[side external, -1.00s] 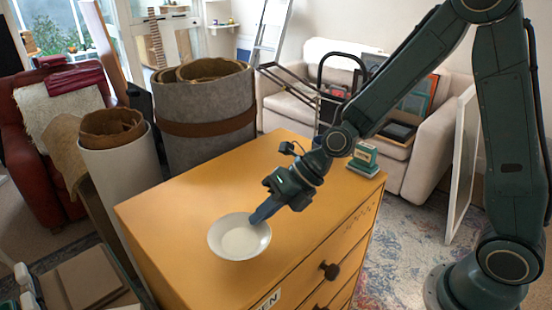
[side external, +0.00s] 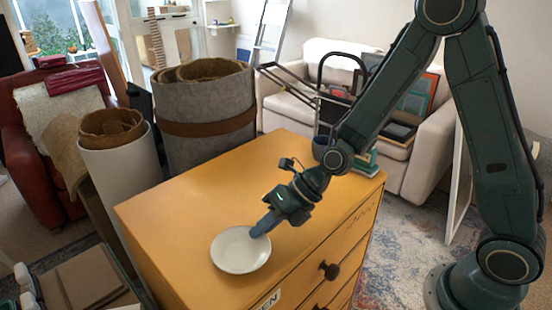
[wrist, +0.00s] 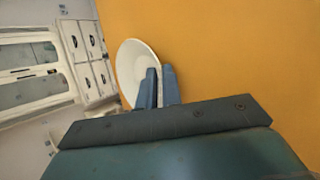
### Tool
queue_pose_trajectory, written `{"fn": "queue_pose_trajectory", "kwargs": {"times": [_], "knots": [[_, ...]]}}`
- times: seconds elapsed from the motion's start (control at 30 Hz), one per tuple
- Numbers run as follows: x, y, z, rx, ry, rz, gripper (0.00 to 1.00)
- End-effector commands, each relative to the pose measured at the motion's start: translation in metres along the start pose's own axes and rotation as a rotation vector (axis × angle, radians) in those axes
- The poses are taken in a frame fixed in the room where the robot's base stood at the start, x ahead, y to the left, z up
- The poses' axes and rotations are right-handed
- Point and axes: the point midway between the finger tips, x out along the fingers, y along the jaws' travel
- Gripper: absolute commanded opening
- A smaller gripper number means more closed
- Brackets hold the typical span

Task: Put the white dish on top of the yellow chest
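The white dish (side external: 240,250) is over the top of the yellow chest (side external: 200,208), near its front left part, and looks nearly level. I cannot tell for sure whether its underside touches the chest top. The fingertips hide part of the rim.
Rolled carpets stand in a grey felt bin (side external: 205,120) and a white bin (side external: 122,165) left of the chest. The chest's middle is clear.

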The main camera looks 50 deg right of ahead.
Motion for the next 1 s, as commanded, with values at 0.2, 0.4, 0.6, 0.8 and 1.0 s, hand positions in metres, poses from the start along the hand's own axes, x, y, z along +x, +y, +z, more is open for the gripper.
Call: {"fn": "queue_pose_trajectory", "kwargs": {"times": [0.2,0.4,0.6,0.8,1.0], "knots": [[0.000,0.000,0.000,0.000,0.001,0.000,0.13],[-0.001,0.001,0.000,0.000,0.000,0.000,0.13],[-0.010,0.001,0.001,0.001,-0.002,-0.001,0.13],[-0.029,0.001,0.002,0.001,-0.004,0.000,0.13],[-0.055,0.001,0.002,0.001,-0.004,-0.001,0.13]]}}
